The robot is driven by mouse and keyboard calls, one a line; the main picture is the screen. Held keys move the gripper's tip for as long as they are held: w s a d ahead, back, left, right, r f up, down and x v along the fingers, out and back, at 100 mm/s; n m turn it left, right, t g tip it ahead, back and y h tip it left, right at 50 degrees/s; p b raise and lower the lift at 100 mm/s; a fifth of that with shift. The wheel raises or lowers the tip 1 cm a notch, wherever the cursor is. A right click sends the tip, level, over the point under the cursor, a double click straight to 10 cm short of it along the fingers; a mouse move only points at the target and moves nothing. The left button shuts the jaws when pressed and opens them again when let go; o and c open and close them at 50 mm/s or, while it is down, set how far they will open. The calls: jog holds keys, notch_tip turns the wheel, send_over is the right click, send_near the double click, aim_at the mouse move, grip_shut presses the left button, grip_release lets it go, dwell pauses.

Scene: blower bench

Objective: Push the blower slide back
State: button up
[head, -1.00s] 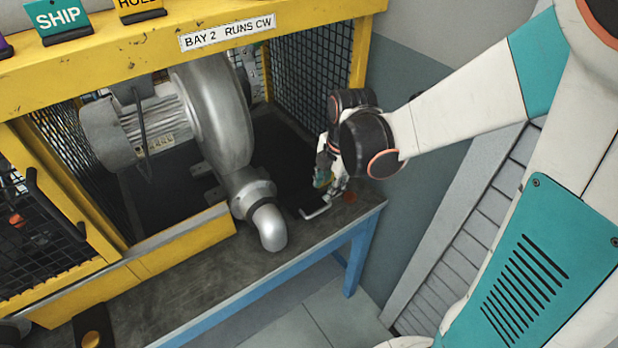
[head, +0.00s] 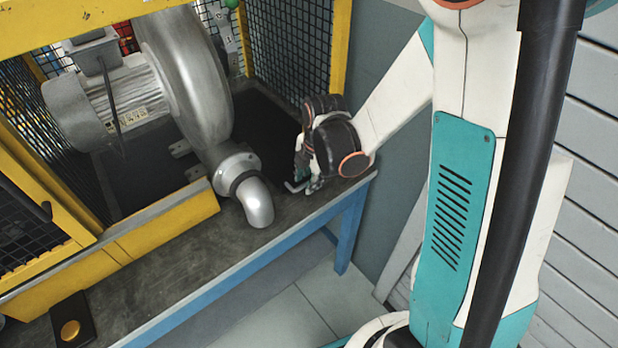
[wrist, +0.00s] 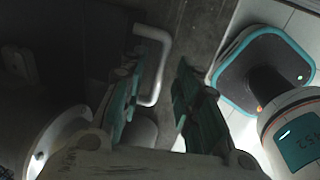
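The grey blower (head: 190,85) stands inside the yellow-framed cage, its curved outlet (head: 257,203) pointing toward the bench front. A pale U-shaped handle (head: 293,187) is at the bench surface right of the outlet, partly hidden by my gripper. It also shows in the wrist view (wrist: 161,45), joined to a dark plate on the left. My gripper (head: 304,181) is low over the bench at the handle. In the wrist view its two green fingers (wrist: 160,80) are apart, with the handle's bar between them, close to the left finger. Contact cannot be told.
The yellow cage post (head: 340,45) and mesh side (head: 290,60) rise behind my gripper. The bench (head: 160,255) has a blue front edge and clear surface at its middle. A black plate with a yellow button (head: 70,331) sits front left. A grey wall is to the right.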

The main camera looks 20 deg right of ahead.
aim_at(294, 163)
grip_shut()
jog(key=w, duration=0.2)
jog(key=w+a, duration=0.1)
jog(key=w, duration=0.1)
jog(key=w+a, duration=0.1)
jog(key=w, duration=0.1)
jog(key=shift+w+r, duration=0.1)
jog(key=shift+c, duration=1.3)
grip_release()
jog(key=shift+o, duration=1.3)
jog(key=shift+w, duration=0.15)
